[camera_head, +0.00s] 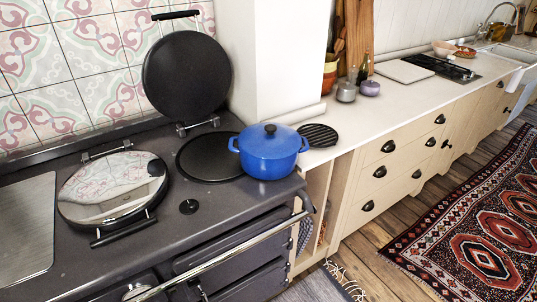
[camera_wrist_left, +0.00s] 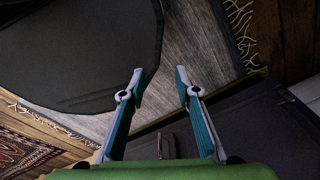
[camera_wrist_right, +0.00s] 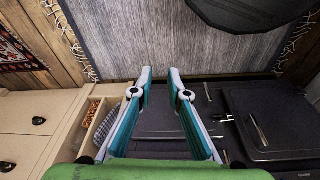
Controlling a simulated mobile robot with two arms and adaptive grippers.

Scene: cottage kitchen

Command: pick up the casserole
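The casserole is a blue lidded pot (camera_head: 269,151) with a black knob on its lid and a blue handle on each side. In the head view it stands upright at the right end of the dark range cooker (camera_head: 150,240), beside the round hotplate (camera_head: 208,158). Neither gripper shows in the head view. My left gripper (camera_wrist_left: 164,72) is open and empty in the left wrist view. My right gripper (camera_wrist_right: 161,75) is open and empty in the right wrist view, with the cooker front and floor beyond it. The casserole is in neither wrist view.
A raised round lid (camera_head: 187,74) stands behind the hotplate, and a shiny closed lid (camera_head: 112,188) lies left. A black trivet (camera_head: 318,134) lies right of the casserole on the white counter (camera_head: 390,115). A rail (camera_head: 225,255) runs along the cooker front.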

